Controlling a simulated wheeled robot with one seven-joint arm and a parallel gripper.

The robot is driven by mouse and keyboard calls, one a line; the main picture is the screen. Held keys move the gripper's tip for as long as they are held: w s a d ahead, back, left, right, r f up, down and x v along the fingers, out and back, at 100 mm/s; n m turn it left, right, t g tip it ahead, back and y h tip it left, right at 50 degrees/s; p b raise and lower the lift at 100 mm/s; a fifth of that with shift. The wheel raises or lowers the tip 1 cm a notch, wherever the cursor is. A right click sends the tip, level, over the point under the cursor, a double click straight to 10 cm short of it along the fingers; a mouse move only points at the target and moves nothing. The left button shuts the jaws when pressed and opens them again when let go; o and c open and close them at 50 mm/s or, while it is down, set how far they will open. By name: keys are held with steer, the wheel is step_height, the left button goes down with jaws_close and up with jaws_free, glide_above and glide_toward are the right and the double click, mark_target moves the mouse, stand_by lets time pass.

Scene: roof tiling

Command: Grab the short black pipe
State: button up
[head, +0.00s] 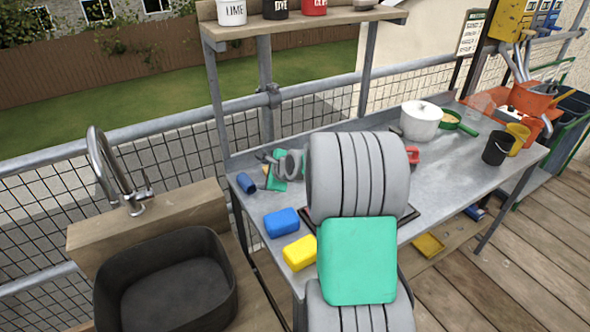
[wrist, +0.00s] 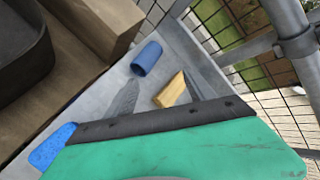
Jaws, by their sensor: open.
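I cannot make out a short black pipe in either view; my arm hides part of the worktop. A short blue cylinder (head: 246,183) lies at the left end of the grey metal table (head: 375,262); it also shows in the wrist view (wrist: 147,58). My gripper (head: 264,163) is open over this end of the table, to the right of the blue cylinder. In the wrist view, its grey fingers (wrist: 165,88) stand apart, with a small tan wooden block (wrist: 171,91) showing between them. I see nothing held.
A blue sponge (head: 282,222) and a yellow sponge (head: 300,252) lie near the front edge. A dark sink (head: 165,282) is left.

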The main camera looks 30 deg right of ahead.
steer(key=d+f+m+t, duration=0.1)
steer(key=d+f+m, duration=0.1)
steer(key=d+m, duration=0.2)
steer(key=w+d+f+m+t+h, duration=0.1)
steer(key=d+f+m, duration=0.1)
steer(key=d+m, duration=0.2)
steer(key=w+d+f+m+t+h, duration=0.1)
steer(key=d+m, duration=0.3)
steer(key=d, duration=0.2)
steer(key=shift+w+d+f+m+t, duration=0.25)
steer(key=shift+d+f+m+t, duration=0.05)
steer(key=shift+d+f+m, duration=0.1)
steer(key=x, duration=0.8)
steer(key=shift+r, duration=0.1)
steer(key=shift+s, duration=0.1)
steer(key=shift+c, duration=0.3)
jaws_close()
